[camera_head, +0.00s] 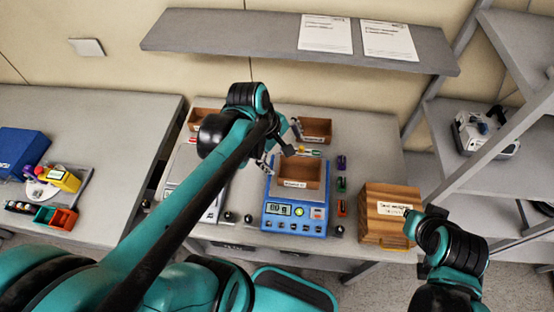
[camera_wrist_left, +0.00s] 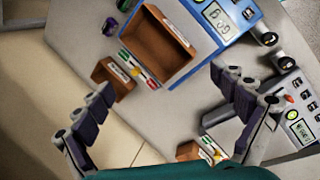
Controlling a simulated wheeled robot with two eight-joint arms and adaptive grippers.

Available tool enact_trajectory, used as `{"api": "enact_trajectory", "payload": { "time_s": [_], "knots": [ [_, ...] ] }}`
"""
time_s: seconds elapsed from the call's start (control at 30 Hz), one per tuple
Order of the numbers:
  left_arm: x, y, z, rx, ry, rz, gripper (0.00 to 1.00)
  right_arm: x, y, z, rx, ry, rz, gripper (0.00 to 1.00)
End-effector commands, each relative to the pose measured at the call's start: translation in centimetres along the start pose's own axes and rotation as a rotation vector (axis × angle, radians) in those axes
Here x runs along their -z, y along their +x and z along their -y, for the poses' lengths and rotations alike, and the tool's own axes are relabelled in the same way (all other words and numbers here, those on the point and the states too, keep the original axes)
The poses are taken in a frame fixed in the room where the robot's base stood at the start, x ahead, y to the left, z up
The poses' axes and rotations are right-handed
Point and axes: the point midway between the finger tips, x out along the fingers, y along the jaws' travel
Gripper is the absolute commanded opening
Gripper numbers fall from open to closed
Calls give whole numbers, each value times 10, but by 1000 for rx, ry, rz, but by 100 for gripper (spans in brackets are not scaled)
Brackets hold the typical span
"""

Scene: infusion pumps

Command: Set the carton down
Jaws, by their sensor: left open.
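The carton, a small open-topped brown box (camera_head: 312,174) with a white label on its front, sits on the blue scale (camera_head: 292,220), whose display is lit. In the left wrist view the carton (camera_wrist_left: 150,47) shows on the blue scale (camera_wrist_left: 238,32), beyond the fingertips. My left gripper (camera_head: 279,148) is at the carton's back left in the head view. In the wrist view its fingers (camera_wrist_left: 165,108) are spread wide with nothing between them. My right arm stands at the lower right; its fingers are not visible.
More open brown boxes (camera_head: 317,130) stand behind the scale. Small coloured items (camera_head: 341,184) line its right side. A wooden box (camera_head: 388,208) stands farther right. A second scale is partly hidden behind my left arm. The left table holds a blue box (camera_head: 22,153).

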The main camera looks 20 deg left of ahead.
Motion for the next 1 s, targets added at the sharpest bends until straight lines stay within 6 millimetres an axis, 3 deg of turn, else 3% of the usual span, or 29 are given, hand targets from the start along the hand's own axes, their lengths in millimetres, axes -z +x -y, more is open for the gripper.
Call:
{"api": "enact_trajectory", "payload": {
  "time_s": [0.2,0.4,0.53,0.83,1.0],
  "knots": [
    [-12,-22,34,-66,766,-245,96,0,0,0,0,0,0,0],
    [-13,-30,48,-48,1192,-401,96,0,0,0,0,0,0,0],
    [-13,-31,49,-38,1283,-436,96,0,0,0,0,0,0,0],
    [-12,-29,50,-37,1289,-437,96,-1,2,0,0,0,0,0],
    [-10,-5,58,-37,1287,-436,96,-16,22,0,0,0,0,0]
  ]
}}
